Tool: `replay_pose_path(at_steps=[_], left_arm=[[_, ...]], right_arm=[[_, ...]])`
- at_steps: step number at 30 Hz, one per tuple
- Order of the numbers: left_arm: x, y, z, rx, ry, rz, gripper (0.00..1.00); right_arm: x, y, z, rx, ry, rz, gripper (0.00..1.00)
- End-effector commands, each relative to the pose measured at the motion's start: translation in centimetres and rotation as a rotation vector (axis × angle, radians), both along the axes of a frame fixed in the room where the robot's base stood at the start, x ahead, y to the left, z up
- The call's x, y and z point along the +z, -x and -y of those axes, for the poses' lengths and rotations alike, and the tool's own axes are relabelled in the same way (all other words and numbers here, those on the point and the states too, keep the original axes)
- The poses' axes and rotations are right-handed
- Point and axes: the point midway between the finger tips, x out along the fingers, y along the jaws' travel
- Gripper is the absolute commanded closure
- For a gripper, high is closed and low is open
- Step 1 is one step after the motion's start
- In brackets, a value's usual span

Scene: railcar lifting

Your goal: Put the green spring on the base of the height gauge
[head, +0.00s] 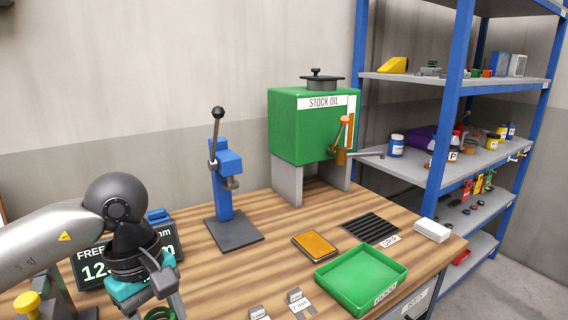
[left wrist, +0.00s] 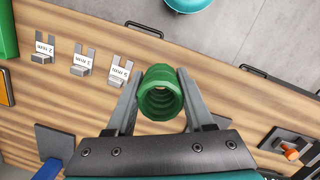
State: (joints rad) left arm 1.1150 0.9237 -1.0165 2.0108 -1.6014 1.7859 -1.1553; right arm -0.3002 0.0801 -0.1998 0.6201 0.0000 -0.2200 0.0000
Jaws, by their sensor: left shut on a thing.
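The green spring (left wrist: 160,92) is held between the fingers of my left gripper (left wrist: 158,98), which is shut on it. In the head view my left gripper (head: 160,290) is at the lower left, and a bit of the spring (head: 158,314) shows at the bottom edge. A blue stand (head: 222,185) with a black-knobbed lever and a flat dark base (head: 234,231) looks like the height gauge. The base is bare and lies to the right of and behind my gripper. The base also shows at the lower left of the left wrist view (left wrist: 52,140). My right gripper is out of view.
A dark display (head: 95,270) stands behind my left gripper. Forked labelled shims (head: 298,302) lie near the front edge, by a green tray (head: 360,278). An orange pad (head: 315,244) and a green oil tank (head: 300,130) are further right. The wood around the base is clear.

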Motion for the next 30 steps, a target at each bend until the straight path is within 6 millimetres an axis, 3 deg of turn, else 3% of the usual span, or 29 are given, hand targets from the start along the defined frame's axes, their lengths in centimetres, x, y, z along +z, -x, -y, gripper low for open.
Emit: replay_pose_path(at_steps=[9, 15, 21, 30], left_arm=[[-1.1, 1.0, 1.1, -0.576, -0.001, 0.001, 1.00], [-1.6, 1.5, 1.6, -0.844, -0.002, 0.002, 1.00], [-1.7, 1.7, 1.7, -0.958, -0.002, 0.002, 1.00], [-1.6, 1.7, 1.7, -0.968, -0.004, 0.003, 1.00]], right_arm=[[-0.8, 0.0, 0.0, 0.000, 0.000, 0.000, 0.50], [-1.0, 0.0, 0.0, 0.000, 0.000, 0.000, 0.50], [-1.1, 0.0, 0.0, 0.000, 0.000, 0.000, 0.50], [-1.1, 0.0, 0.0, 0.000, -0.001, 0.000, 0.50]])
